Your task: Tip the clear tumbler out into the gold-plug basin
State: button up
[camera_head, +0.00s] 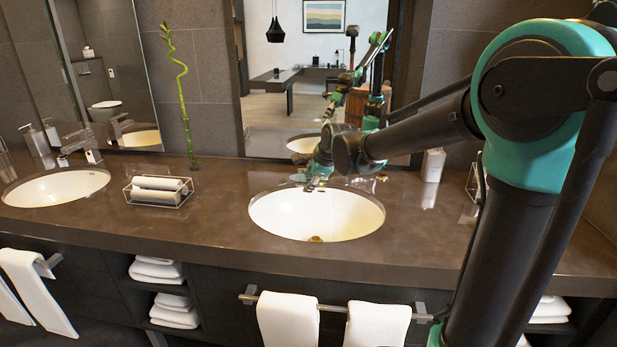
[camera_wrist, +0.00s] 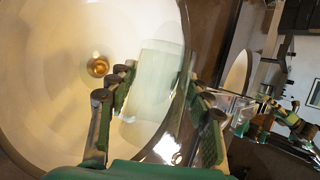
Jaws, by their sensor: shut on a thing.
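The gold-plug basin (camera_head: 290,212) is the white oval sink at centre right. Its gold plug (camera_head: 315,239) shows near the front of the bowl and also in the wrist view (camera_wrist: 97,66). My gripper (camera_head: 316,180) is over the back rim of this basin. In the wrist view my gripper (camera_wrist: 165,86) is shut on the clear tumbler (camera_wrist: 150,85), a pale see-through shape between the fingers with the white bowl behind it. I cannot tell its exact tilt or whether anything is in it. In the head view I cannot make the tumbler out clearly.
A second white basin (camera_head: 55,188) is at the left. A wire basket of rolled towels (camera_head: 158,190) and a bamboo stalk (camera_head: 184,95) stand between the basins. A white bottle (camera_head: 433,164) stands right of my gripper. A mirror is behind the counter.

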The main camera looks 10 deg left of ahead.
jog(key=shift+a+f+m+t+y, duration=0.15)
jog(key=shift+f+m+y, duration=0.25)
jog(key=shift+y, duration=0.6)
jog(key=shift+d+f+m+t+y, duration=0.15)
jog(key=shift+f+m+y, duration=0.2)
jog(key=shift+y, duration=0.65)
jog(key=shift+a, duration=0.1)
dwell(0.9)
